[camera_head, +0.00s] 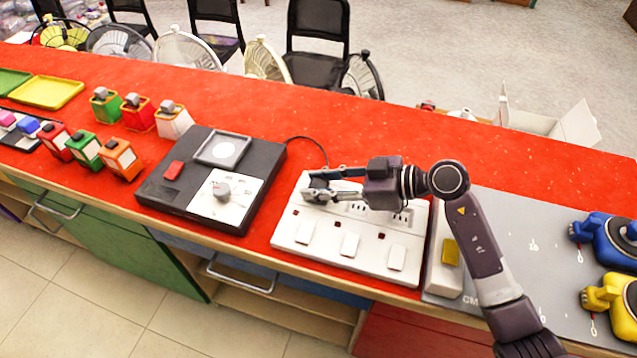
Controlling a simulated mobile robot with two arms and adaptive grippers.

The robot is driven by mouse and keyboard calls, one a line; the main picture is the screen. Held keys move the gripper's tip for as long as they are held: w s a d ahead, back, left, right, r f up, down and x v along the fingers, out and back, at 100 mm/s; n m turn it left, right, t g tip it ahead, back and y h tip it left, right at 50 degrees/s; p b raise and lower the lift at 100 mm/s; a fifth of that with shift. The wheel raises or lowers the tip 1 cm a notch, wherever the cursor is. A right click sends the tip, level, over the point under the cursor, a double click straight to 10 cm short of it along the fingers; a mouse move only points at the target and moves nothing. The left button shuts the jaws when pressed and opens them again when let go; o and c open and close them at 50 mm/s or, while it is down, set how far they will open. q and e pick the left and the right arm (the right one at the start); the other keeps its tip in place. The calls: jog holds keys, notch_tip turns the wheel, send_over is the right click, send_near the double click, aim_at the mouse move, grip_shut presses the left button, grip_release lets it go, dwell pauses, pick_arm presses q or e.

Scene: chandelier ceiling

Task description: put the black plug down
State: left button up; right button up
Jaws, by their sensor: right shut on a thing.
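The black plug (317,184) is between the fingers of my right gripper (322,184), over the left end of the white power strip (332,261). The fingers point left and partly hide the plug. I cannot tell whether the plug touches the strip or sits in a socket. A thin black cord (308,138) runs from the black device (165,200) towards the plug. The strip has several white switches along its front, and some of its sockets are hidden under the gripper. My left gripper is not in view.
The black device with a grey knob (222,190) stands left of the strip. A white block with a yellow button (450,252) and a grey board (535,240) lie to the right. Small coloured boxes (122,158) stand farther left. The red counter (420,135) behind the strip is clear.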

jog(key=o, duration=1.2)
jog(key=shift+f, duration=0.15)
jog(key=shift+c, duration=0.2)
jog(key=shift+d+r, duration=0.15)
jog(key=shift+r, duration=0.05)
jog(key=v, duration=1.1)
jog(key=shift+s+d+r, duration=0.2)
jog(key=shift+d+r, duration=0.05)
jog(key=shift+d, duration=0.05)
